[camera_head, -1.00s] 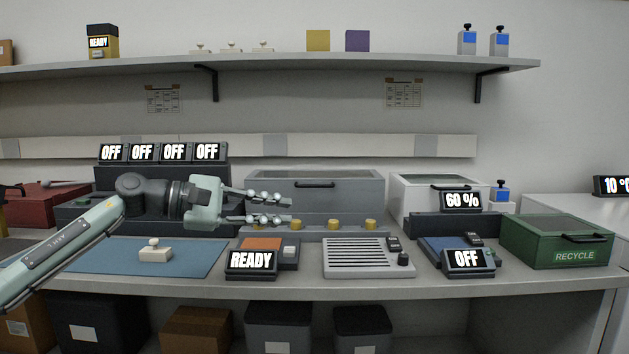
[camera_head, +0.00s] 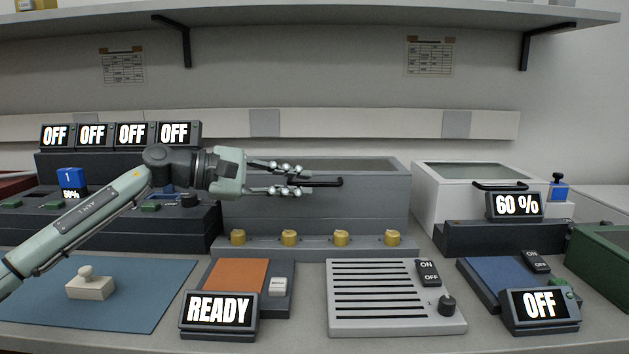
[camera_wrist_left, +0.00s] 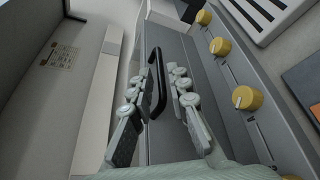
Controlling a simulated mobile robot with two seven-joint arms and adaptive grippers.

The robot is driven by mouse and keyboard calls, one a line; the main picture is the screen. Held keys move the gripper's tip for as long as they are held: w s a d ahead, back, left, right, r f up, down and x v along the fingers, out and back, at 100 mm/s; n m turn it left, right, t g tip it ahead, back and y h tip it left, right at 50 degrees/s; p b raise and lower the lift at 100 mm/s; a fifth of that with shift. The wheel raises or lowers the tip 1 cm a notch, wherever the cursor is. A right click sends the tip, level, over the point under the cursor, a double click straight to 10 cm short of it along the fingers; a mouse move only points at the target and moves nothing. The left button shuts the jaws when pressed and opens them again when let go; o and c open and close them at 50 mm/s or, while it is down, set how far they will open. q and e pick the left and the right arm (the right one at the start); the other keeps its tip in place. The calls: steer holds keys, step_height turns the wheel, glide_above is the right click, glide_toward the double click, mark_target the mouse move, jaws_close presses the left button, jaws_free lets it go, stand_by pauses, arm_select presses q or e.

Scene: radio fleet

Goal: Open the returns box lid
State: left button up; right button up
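A grey box (camera_head: 375,208) with a glassy top panel stands at the back middle of the bench. No returns label is readable on it. Its black bar handle (camera_head: 329,182) is on the front, and the lid looks closed. My left gripper (camera_head: 306,180) is in front of the box at the handle's left part. In the left wrist view the fingers (camera_wrist_left: 162,76) are spread apart, with the black handle (camera_wrist_left: 156,84) between them; I cannot tell whether either finger touches it. My right gripper is not in view.
A white box (camera_head: 448,205) with a black handle stands to the right, a green box (camera_head: 604,265) at the right edge. Yellow knobs (camera_head: 340,238) line a grey strip below the grey box. Panels and displays fill the bench front.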

mark_target(309, 183)
arm_select(q)
steer(key=x, duration=0.3)
steer(key=shift+w+d, duration=0.15)
steer(key=shift+d+f, duration=0.1)
steer(key=shift+d, duration=0.05)
steer(key=shift+w, duration=0.1)
jaws_close()
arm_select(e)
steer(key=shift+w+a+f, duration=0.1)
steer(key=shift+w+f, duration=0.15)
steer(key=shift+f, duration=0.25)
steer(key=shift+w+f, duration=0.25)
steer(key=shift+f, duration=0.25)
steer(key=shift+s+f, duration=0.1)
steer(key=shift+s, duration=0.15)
